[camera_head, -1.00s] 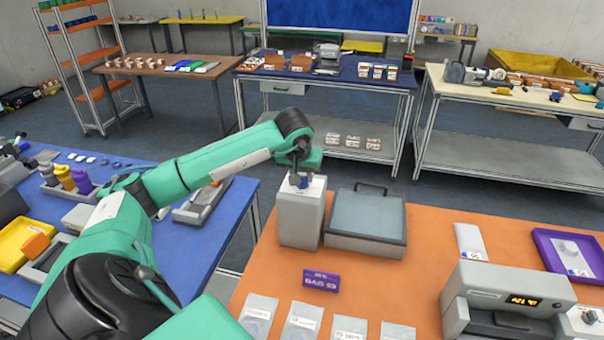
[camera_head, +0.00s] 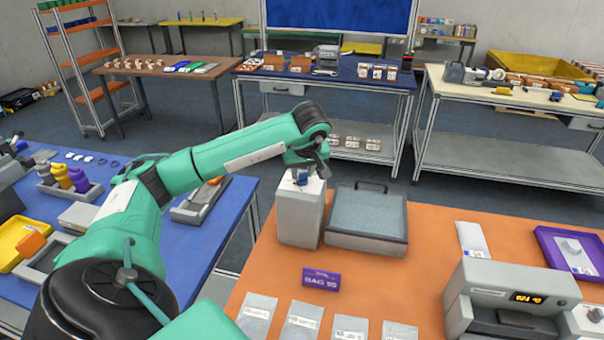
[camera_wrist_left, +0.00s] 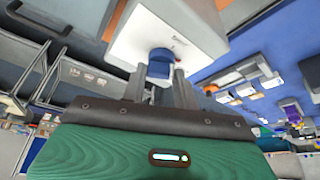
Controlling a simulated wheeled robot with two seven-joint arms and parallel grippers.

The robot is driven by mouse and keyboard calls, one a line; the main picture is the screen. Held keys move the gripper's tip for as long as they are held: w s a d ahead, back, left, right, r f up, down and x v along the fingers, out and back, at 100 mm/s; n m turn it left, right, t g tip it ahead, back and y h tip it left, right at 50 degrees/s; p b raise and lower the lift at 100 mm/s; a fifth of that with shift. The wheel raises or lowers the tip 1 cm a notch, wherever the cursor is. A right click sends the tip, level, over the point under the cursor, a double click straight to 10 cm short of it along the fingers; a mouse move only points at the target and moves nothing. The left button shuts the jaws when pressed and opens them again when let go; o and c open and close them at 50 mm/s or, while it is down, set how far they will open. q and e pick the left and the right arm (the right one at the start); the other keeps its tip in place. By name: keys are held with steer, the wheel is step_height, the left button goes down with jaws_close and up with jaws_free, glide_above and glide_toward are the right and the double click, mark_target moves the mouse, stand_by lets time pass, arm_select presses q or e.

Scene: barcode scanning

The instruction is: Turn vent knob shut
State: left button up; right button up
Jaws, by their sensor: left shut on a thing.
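The vent knob is a small blue knob (camera_head: 302,178) on top of a grey-white box (camera_head: 299,215) on the orange table. In the left wrist view the blue knob (camera_wrist_left: 161,60) sits on the box's white top plate (camera_wrist_left: 168,32). My left gripper (camera_head: 303,174) reaches down over the box, its fingers (camera_wrist_left: 162,75) shut on the knob from both sides. The fingers partly hide the knob, so its exact turn angle is hard to tell. My right gripper does not show.
A grey glass-topped case (camera_head: 367,217) stands close right of the box. A purple bag sign (camera_head: 321,281) and several clear bags (camera_head: 302,321) lie in front. A grey device with a lit display (camera_head: 505,295) and a purple tray (camera_head: 572,252) are at the right.

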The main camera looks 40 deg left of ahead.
arm_select(q)
steer(key=n+g, duration=0.1)
steer(key=n, duration=0.2)
steer(key=shift+w+n+y, duration=0.15)
steer(key=shift+n+y, duration=0.15)
steer(key=n+g, duration=0.1)
steer(key=n, duration=0.1)
steer(key=shift+r+n+g, duration=0.1)
steer(key=shift+n+g, duration=0.2)
steer(key=shift+n, duration=0.1)
steer(key=n+g+p, duration=0.1)
steer(key=n, duration=0.2)
steer(key=shift+w+r, duration=0.1)
steer(key=shift+w, duration=0.05)
steer(key=shift+n+g+p, duration=0.5)
steer(key=shift+n+p, duration=0.15)
steer(key=shift+n, duration=0.85)
steer(key=o, duration=1)
steer(key=shift+c, duration=0.2)
